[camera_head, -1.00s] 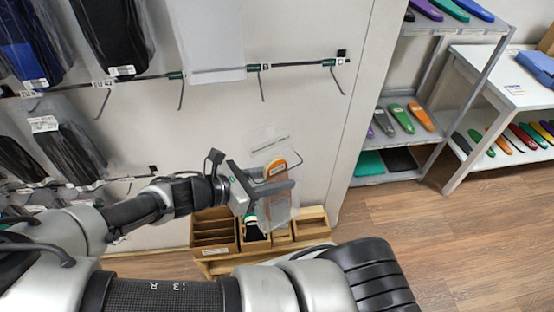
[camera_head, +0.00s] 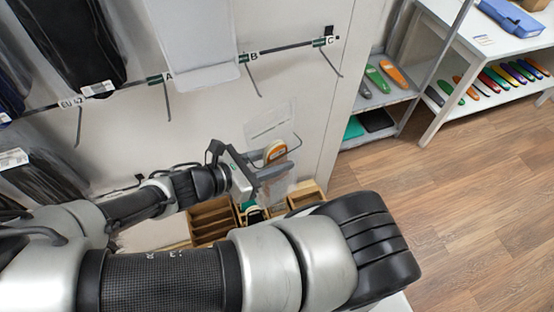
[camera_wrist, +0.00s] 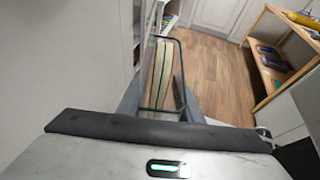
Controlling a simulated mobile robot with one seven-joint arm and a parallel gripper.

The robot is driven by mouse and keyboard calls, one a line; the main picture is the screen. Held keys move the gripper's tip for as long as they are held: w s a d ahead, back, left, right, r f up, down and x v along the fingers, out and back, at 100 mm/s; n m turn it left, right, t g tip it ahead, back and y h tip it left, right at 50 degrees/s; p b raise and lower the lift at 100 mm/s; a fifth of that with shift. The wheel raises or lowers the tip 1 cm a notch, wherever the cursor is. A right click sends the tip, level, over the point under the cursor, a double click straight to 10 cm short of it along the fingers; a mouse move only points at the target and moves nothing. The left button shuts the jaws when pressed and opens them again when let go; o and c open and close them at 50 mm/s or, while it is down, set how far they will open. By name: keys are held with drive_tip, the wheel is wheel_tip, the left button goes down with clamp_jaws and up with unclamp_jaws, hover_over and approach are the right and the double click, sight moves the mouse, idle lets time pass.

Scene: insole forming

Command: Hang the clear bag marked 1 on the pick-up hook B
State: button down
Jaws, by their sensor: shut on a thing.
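My gripper (camera_head: 272,170) is shut on a clear bag (camera_head: 270,122) with an orange-and-white insole showing inside. The bag hangs in front of the wall, below the rail and apart from it. In the wrist view the bag (camera_wrist: 163,72) shows between the fingers, edge-on, with pale insoles inside and a dark outline. I cannot read a number on it. Hook B (camera_head: 254,82) sticks out from the rail under the label B, above my gripper, and looks empty. The bag's hang hole cannot be made out.
Dark bags (camera_head: 65,45) hang further left. A wooden organiser (camera_head: 212,222) stands below. Shelves with insoles (camera_head: 378,80) are at right.

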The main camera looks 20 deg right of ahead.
drive_tip(key=w+f+b, duration=0.1)
drive_tip(key=w+b, duration=0.2)
drive_tip(key=w, duration=0.6)
drive_tip(key=shift+f+b, duration=0.2)
drive_tip(key=shift+b, duration=0.1)
idle(0.5)
drive_tip(key=shift+f, duration=0.1)
idle(0.4)
drive_tip(key=c, duration=1.2)
unclamp_jaws()
